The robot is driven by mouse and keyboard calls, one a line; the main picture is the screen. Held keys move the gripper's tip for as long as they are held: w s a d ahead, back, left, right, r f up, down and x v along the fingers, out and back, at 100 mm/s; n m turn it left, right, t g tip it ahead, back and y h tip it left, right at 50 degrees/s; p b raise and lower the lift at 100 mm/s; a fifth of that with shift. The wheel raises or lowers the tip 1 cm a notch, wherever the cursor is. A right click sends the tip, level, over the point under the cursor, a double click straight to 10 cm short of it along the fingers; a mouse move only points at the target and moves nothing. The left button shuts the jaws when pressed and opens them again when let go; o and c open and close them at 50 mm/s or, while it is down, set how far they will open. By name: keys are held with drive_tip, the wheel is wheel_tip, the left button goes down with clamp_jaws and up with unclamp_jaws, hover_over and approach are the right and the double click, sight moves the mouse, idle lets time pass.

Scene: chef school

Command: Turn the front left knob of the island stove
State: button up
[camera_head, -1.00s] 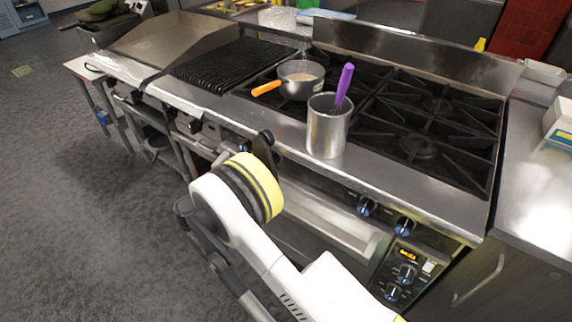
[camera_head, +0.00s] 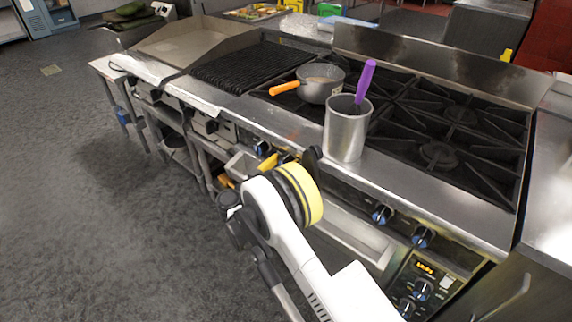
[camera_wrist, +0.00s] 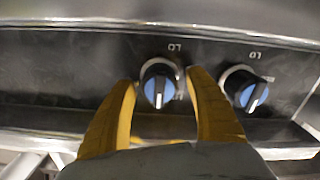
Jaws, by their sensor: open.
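The stove (camera_head: 415,195) has a front panel with round blue and black knobs. In the wrist view one knob (camera_wrist: 158,84) lies between the tips of my open yellow gripper (camera_wrist: 160,80). A gap shows on both sides of it, narrower on the right. A second knob (camera_wrist: 243,88) is just right of the right finger. In the head view my gripper (camera_head: 268,162) is at the panel's left part, mostly hidden behind my wrist. A knob (camera_head: 262,147) shows beside it. Further right on the panel are two more knobs, one here (camera_head: 382,214) and one here (camera_head: 422,236).
A metal pot (camera_head: 347,130) with a purple-handled utensil (camera_head: 366,82) stands on the stove's front ledge, above my wrist. A pan (camera_head: 320,84) with an orange handle sits on the burners. Open floor (camera_head: 90,220) lies at the left.

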drive_tip(key=shift+c, duration=0.2)
drive_tip(key=c, duration=1.2)
